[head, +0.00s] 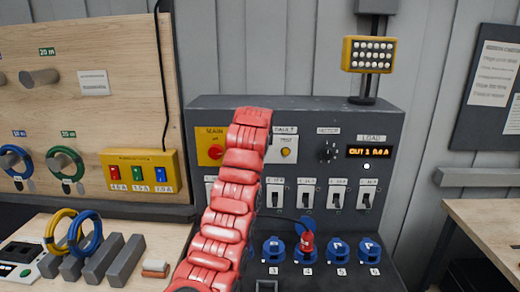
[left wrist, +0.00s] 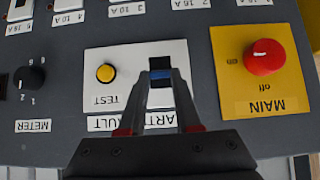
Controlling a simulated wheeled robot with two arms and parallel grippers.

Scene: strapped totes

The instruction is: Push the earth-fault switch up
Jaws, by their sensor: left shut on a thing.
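The earth-fault switch (left wrist: 160,72) sits on a white plate in the left wrist view, which shows the panel upside down. It has a dark slot and a blue part, beside the yellow test button (left wrist: 106,73). My left gripper (left wrist: 160,84) is shut on the switch lever, with its fingers on either side of it. Whether the lever is up or down I cannot tell. In the head view my red left arm hides the switch and the gripper; only part of the fault label (head: 285,130) shows. My right gripper is in neither view.
The red main knob (left wrist: 265,57) on a yellow plate is close beside the switch. A meter knob (head: 327,152) is on the other side. Several breakers, such as one lever (head: 306,194), line the row below. Blue sockets (head: 274,249) are at the bottom.

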